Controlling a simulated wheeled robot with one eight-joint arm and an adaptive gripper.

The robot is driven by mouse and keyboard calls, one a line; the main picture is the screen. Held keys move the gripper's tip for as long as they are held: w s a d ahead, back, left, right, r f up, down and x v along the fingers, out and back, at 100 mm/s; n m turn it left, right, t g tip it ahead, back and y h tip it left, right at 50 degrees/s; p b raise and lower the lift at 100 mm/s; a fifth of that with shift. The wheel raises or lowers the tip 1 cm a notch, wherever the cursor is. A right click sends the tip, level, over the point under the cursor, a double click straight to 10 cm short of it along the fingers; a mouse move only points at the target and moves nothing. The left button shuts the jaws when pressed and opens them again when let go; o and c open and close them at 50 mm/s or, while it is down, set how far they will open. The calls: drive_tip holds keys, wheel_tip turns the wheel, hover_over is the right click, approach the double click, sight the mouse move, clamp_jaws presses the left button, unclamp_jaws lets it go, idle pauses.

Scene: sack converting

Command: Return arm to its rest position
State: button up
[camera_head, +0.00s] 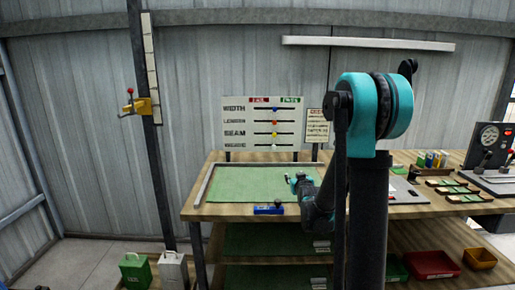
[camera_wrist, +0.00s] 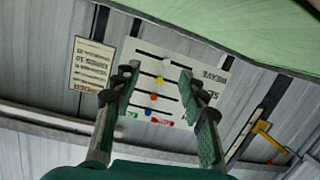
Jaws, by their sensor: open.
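My arm reaches out over the wooden bench, its wrist hanging low above the green mat (camera_head: 240,186). My gripper (camera_head: 293,181) is small in the head view, over the right part of that mat. In the wrist view my gripper (camera_wrist: 160,74) has its two fingers spread wide apart with nothing between them. The white board with coloured sliders (camera_head: 262,123) stands behind the bench; it appears upside down between and beyond the fingers in the wrist view (camera_wrist: 172,62). Part of the bench's right side is hidden behind my arm and column.
A blue tool (camera_head: 268,210) lies at the bench's front edge. A dial gauge (camera_head: 490,136) stands at the right, near green sample pieces (camera_head: 455,188). Red (camera_head: 432,263) and yellow bins (camera_head: 481,258) sit on the lower shelf. Green (camera_head: 135,271) and grey cans (camera_head: 173,270) stand at left.

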drive_tip(key=s+d+f+g, duration=0.1)
drive_tip(key=s+f+g, duration=0.2)
drive_tip(key=s, duration=1)
drive_tip(key=s+d+f+m+g, duration=0.1)
drive_tip(key=s+f+g, duration=0.3)
drive_tip(key=s, duration=0.8)
drive_tip(key=s+d+f+m+g, duration=0.1)
drive_tip(key=s+f+g, duration=0.3)
drive_tip(key=s, duration=0.9)
wheel_tip(320, 180, down, 2)
drive_tip(key=shift+s+f+h, duration=0.1)
drive_tip(key=shift+s+h, duration=0.2)
drive_tip(key=shift+h, duration=0.1)
